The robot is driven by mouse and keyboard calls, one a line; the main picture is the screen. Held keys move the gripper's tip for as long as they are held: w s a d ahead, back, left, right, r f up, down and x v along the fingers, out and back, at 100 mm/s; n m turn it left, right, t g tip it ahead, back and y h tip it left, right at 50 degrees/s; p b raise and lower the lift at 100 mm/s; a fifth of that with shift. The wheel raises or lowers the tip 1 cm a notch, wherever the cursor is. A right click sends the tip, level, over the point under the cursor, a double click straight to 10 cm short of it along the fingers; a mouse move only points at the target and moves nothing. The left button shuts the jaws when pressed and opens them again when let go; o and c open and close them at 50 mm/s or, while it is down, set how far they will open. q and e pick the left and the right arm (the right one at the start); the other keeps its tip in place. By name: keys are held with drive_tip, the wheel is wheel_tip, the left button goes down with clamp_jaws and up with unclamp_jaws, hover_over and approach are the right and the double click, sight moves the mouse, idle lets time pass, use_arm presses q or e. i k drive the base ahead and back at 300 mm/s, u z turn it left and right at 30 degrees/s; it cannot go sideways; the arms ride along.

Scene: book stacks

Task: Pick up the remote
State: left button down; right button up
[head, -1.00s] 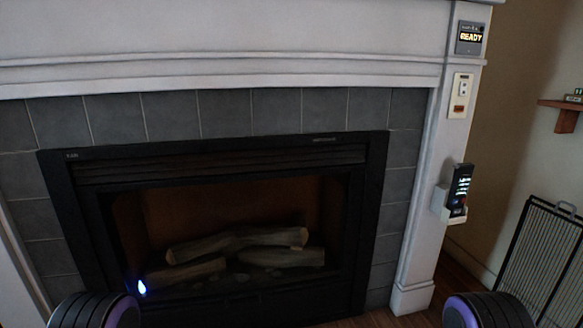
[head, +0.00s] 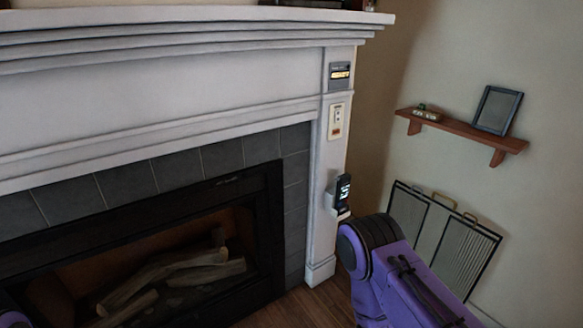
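The remote (head: 343,192) is black with a lit display. It stands upright in a white holder (head: 330,199) on the right pillar of the fireplace surround. Only a small piece of my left arm shows at the bottom left corner, and the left gripper is not in view.
The fireplace (head: 180,270) with logs is at the left under a white mantel (head: 190,30). A display panel (head: 340,75) and a switch plate (head: 336,120) sit above the remote. A wooden shelf (head: 465,132) and a black fire screen (head: 440,235) are at the right.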

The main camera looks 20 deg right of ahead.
sight(341, 188)
drive_tip(key=u, duration=0.7)
drive_tip(key=i, duration=0.95)
drive_tip(key=z, duration=1.95)
